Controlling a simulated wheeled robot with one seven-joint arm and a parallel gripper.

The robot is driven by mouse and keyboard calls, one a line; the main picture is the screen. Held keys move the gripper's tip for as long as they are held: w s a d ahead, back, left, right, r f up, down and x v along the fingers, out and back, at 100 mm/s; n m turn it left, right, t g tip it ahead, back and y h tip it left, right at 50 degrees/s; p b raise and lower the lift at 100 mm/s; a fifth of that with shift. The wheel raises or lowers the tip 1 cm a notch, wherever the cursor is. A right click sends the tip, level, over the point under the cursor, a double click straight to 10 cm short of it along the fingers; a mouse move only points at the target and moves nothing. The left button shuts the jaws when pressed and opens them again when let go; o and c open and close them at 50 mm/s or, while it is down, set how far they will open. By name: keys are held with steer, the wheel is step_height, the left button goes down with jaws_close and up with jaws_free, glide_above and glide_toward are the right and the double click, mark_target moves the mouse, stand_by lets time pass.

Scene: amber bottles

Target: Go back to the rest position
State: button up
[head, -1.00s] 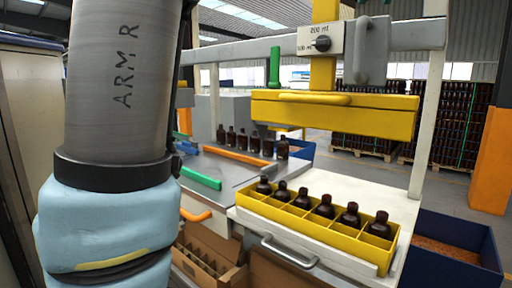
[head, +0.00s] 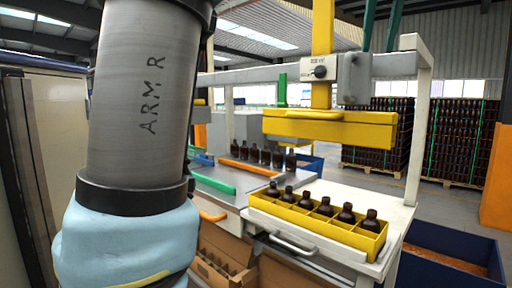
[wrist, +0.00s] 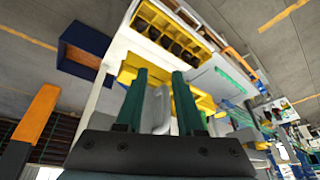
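My gripper (wrist: 160,74) shows in the wrist view as two dark green fingers, apart with nothing between them. In the head view its green fingers (head: 380,42) hang from the top edge, in front of or above the grey crossbeam. My grey arm link and pale blue joint fill the left of the head view. A yellow divided tray (head: 318,230) holds several amber bottles (head: 325,207) upright in one row on a white table. The tray (wrist: 150,10) also shows at the top of the wrist view. The gripper is clear of the bottles.
A yellow press bar (head: 330,128) hangs from the grey frame (head: 260,80) above the table. More bottles (head: 265,156) stand behind. A cardboard box (head: 225,250) is below left, a blue bin (head: 450,240) at right. Stacked pallets (head: 375,135) stand at the back.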

steer(key=w+a+f+g, duration=0.1)
steer(key=w+a+f, duration=0.3)
steer(key=f, duration=0.5)
steer(key=w+a+f, duration=0.3)
steer(key=a+f, duration=0.2)
steer(key=f, duration=0.4)
steer(key=w+a+f+g, duration=0.1)
steer(key=w+a+f, duration=0.3)
steer(key=f, duration=0.5)
steer(key=s+a+f, duration=0.4)
steer(key=a+f, duration=0.4)
steer(key=f, duration=0.1)
steer(key=s+a+f+n, duration=0.1)
steer(key=s+a+f, duration=0.4)
steer(key=a+f, duration=0.3)
step_height(320, 180, down, 2)
steer(key=shift+s+f+g, duration=0.15)
steer(key=shift+s+g, duration=0.15)
steer(key=shift+g, duration=0.1)
